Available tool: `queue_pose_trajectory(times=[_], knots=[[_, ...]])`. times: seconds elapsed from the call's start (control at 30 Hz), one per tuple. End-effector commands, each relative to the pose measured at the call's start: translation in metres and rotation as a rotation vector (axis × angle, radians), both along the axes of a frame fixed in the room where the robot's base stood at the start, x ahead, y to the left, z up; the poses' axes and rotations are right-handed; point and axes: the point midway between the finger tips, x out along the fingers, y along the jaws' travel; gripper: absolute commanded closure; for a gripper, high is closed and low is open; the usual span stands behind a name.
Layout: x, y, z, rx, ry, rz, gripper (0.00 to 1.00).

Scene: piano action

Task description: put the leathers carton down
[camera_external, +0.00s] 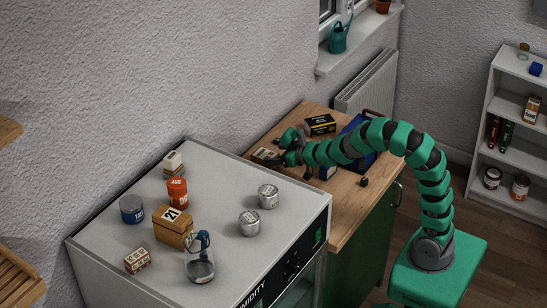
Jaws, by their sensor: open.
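A small tan and dark carton (266,157) lies on the wooden worktop, just left of my gripper. It may be the leathers carton, but its label is too small to read. My gripper (281,149) is open at the wooden top's left end, with its fingers close to this carton. I cannot tell whether they touch it. A black carton with a yellow label (320,124) stands behind the arm, apart from the gripper.
A blue tray-like thing (371,158) is partly hidden by my arm. A small dark knob-like piece (363,182) lies near the front edge. The grey cabinet (110,243) at left holds tins, small boxes and a glass jug (200,266). A radiator (368,84) stands behind.

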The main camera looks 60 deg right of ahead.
Motion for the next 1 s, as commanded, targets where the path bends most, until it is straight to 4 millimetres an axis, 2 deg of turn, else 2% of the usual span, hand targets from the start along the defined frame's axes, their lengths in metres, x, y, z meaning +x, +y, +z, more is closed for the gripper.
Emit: queue_pose_trajectory(times=[0.2, 0.4, 0.8, 0.87, 0.9, 0.97, 1.0], knots=[[-0.028, 0.0, 0.014, -0.001, -0.004, 0.001, 0.19], [-0.043, 0.0, 0.019, 0.0, -0.003, 0.001, 0.19], [-0.047, 0.0, 0.023, 0.0, -0.005, 0.0, 0.19], [-0.046, 0.0, 0.033, -0.001, -0.01, -0.004, 0.19], [-0.044, 0.0, 0.045, -0.002, -0.019, -0.007, 0.19], [-0.042, 0.0, 0.073, -0.005, -0.036, -0.014, 0.19], [-0.041, 0.0, 0.097, -0.008, -0.051, -0.019, 0.19]])
